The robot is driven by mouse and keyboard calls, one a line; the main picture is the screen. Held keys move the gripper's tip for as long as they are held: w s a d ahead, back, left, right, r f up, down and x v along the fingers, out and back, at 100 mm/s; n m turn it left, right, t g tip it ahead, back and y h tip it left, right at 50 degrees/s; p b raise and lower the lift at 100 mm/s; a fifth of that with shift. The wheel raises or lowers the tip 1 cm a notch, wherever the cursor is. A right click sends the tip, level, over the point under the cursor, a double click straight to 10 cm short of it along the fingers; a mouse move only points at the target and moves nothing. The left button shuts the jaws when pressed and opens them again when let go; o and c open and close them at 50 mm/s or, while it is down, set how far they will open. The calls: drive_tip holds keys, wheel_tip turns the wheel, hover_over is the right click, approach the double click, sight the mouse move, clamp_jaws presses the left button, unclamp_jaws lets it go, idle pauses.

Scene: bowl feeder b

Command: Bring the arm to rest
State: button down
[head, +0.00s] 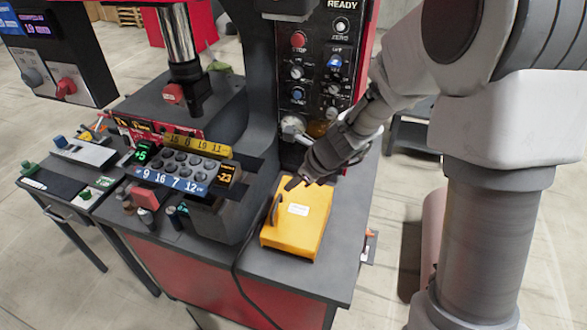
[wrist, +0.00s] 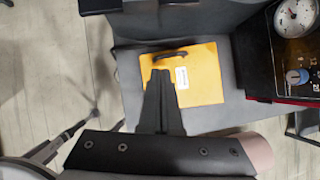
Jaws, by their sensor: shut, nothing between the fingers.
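My gripper (head: 291,184) is shut and empty. In the head view its tip is just over the upper left part of a yellow box (head: 305,228) with a dark handle (head: 275,211) and a white label. In the wrist view my gripper (wrist: 161,72) points at the same yellow box (wrist: 205,90), with its tips close to the dark curved handle (wrist: 169,56). I cannot tell whether the tips touch the box. My arm reaches in from the upper right of the head view.
The yellow box stands on a grey bench top (head: 258,262) with a cable at its left. A control panel (head: 316,75) with knobs rises behind. A keypad block (head: 185,165) is to the left. A gauge (wrist: 295,17) shows in the wrist view. Open floor lies at the lower left.

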drive_tip(key=s+d+r+n+h, duration=0.1)
drive_tip(key=s+d+r+n, duration=0.4)
drive_tip(key=s+r+n, duration=0.6)
drive_tip(key=s+d+r+n+t+h, duration=0.1)
drive_tip(key=s+d+r+n+h, duration=0.1)
drive_tip(key=s+d+n, duration=0.3)
drive_tip(key=s+d+r+n+h, duration=0.2)
drive_tip(key=s+d+r+n, duration=0.2)
drive_tip(key=s+n, duration=0.2)
drive_tip(key=shift+d+r+n+t+b, duration=0.3)
drive_tip(key=shift+d+n+t+b, duration=0.1)
drive_tip(key=shift+n, duration=0.6)
